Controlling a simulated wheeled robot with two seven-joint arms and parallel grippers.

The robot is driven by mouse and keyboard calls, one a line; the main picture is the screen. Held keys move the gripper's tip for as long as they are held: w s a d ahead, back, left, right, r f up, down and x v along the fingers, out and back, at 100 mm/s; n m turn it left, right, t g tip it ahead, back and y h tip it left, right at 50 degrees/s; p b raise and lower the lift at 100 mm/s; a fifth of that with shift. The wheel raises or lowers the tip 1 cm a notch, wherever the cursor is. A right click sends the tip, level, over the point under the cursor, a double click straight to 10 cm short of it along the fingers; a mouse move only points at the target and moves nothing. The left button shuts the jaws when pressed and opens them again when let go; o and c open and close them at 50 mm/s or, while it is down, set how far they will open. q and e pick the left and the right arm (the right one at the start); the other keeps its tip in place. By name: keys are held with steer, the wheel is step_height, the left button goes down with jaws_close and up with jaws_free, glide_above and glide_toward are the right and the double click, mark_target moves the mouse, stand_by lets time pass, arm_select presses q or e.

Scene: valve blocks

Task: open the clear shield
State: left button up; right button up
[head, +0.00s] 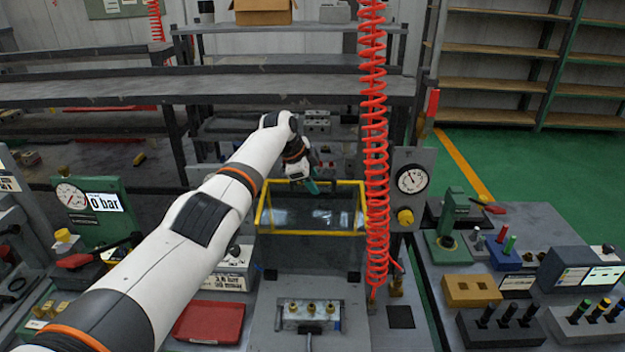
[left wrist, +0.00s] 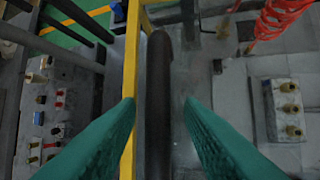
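The clear shield (head: 335,217) is a see-through panel in a yellow frame, behind the valve block in the middle of the bench. My left gripper (head: 312,187) is at the frame's far edge in the head view, its fingers pointing down. In the left wrist view my left gripper (left wrist: 160,104) has its two green fingers wide apart. The yellow frame bar (left wrist: 129,80) runs close by the left fingertip, and a dark round bar lies between the fingers. I cannot tell whether a finger touches the frame. My right gripper is not in view.
A red coiled hose (head: 374,150) hangs just right of the shield. A valve block (head: 308,314) with brass fittings stands in front. A pressure gauge (head: 411,180) is to the right, and a red tray (head: 209,321) is at the front left.

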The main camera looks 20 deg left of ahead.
arm_select(q)
steer(key=shift+r, duration=0.1)
steer(key=shift+s+a+r, duration=0.1)
steer(key=shift+a+r, duration=0.1)
steer(key=shift+r, duration=0.25)
steer(key=b+v, duration=0.2)
steer(key=v, duration=0.9)
steer(key=shift+f, duration=0.1)
